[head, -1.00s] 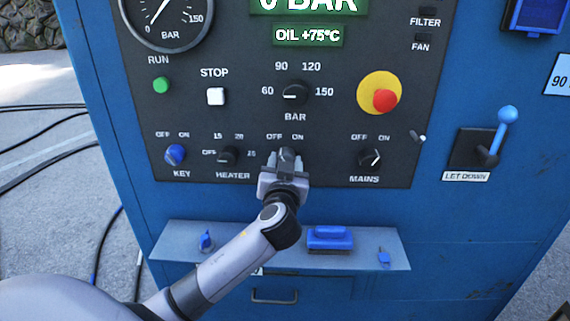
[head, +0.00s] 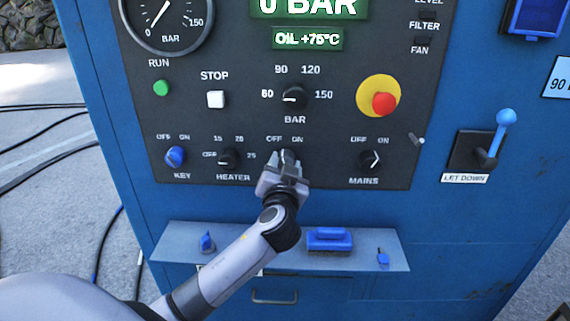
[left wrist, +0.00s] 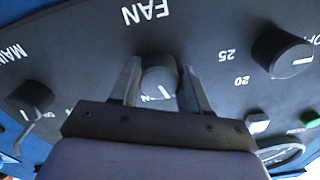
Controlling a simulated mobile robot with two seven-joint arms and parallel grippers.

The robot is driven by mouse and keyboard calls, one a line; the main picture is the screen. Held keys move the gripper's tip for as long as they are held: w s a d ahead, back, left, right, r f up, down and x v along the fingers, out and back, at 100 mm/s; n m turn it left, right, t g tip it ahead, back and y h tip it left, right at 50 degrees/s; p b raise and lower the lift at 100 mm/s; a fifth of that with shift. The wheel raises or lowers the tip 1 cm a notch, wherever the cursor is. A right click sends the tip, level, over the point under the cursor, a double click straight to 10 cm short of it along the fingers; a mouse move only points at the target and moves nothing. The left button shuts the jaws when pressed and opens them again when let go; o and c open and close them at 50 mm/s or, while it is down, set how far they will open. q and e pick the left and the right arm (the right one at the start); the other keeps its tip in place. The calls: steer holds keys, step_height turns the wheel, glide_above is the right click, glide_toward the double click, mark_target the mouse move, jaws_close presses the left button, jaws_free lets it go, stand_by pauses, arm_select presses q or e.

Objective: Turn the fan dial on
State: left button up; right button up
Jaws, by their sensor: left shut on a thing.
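The black fan dial (head: 287,155) sits low on the dark control panel, between the heater dial and the mains dial, with OFF and ON printed above it. My left gripper (head: 284,165) is shut on the fan dial, and its fingers hide much of it in the head view. In the left wrist view the fan dial (left wrist: 158,78) stands between the two fingers (left wrist: 159,85), below the upside-down word FAN. A white mark shows on the dial's lower part there, slanted. I cannot tell for sure which label it points at. My right gripper is not in view.
The heater dial (head: 228,158) and blue key switch (head: 176,156) are to the left, and the mains dial (head: 371,159) is to the right. The pressure dial (head: 295,97) is above.

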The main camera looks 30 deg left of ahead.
arm_select(q)
steer(key=shift+s+a+m+p, duration=0.1)
steer(key=shift+m+p, duration=1.75)
steer(key=shift+m, duration=2.55)
steer(key=shift+f, duration=0.1)
steer(key=o, duration=0.8)
steer(key=shift+o, duration=1.1)
steer(key=b+v, duration=0.1)
steer(key=v, duration=0.6)
